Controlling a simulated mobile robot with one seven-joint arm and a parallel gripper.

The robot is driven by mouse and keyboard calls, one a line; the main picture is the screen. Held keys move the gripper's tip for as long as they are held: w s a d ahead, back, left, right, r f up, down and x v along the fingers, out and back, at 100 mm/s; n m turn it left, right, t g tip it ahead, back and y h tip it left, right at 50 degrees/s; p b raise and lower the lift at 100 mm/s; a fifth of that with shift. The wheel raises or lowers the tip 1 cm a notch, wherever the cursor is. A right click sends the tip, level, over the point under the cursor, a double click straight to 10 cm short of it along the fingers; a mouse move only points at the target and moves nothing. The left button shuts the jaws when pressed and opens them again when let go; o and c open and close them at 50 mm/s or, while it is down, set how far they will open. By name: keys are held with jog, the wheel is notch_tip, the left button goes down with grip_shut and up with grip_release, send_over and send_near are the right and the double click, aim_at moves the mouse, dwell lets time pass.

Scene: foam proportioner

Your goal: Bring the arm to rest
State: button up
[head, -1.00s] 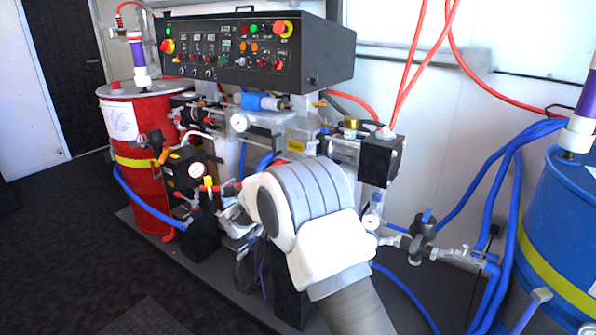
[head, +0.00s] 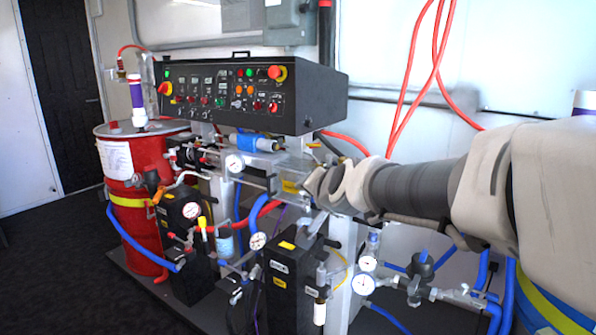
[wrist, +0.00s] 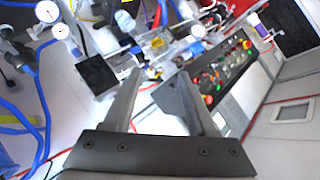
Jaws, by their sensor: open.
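My gripper (wrist: 160,92) shows in the wrist view with its two fingers apart and nothing between them. Beyond the fingers, the wrist view shows the white wall and the foam proportioner's parts, tilted. In the head view my arm reaches in from the right edge toward the middle, in front of the machine. The fingers are hidden there behind my arm. The black control panel (head: 240,92) stands behind and to the left of my arm's end, and it also shows in the wrist view (wrist: 215,80). I cannot tell whether my arm touches any part.
A red drum (head: 135,185) stands at the left and a blue drum (head: 545,312) at the right, partly behind my arm. Gauges, valves and black pump blocks (head: 290,285) crowd the middle. Red hoses (head: 412,75) hang at the wall. Dark floor (head: 60,270) is clear at left.

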jog(key=s+d+f+n+g+h, duration=0.1)
jog(key=s+d+f+n+g, duration=0.2)
jog(key=s, duration=0.7)
jog(key=s+d+f+n+g+h, duration=0.15)
jog(key=s+d+f, duration=0.3)
jog(key=s, duration=0.45)
jog(key=s+d+f+n+g, duration=0.2)
jog(key=s+d, duration=0.2)
jog(key=s, duration=0.6)
notch_tip(320, 180, up, 22)
jog(key=w+p, duration=0.1)
jog(key=p, duration=2.1)
jog(key=shift+a, duration=0.15)
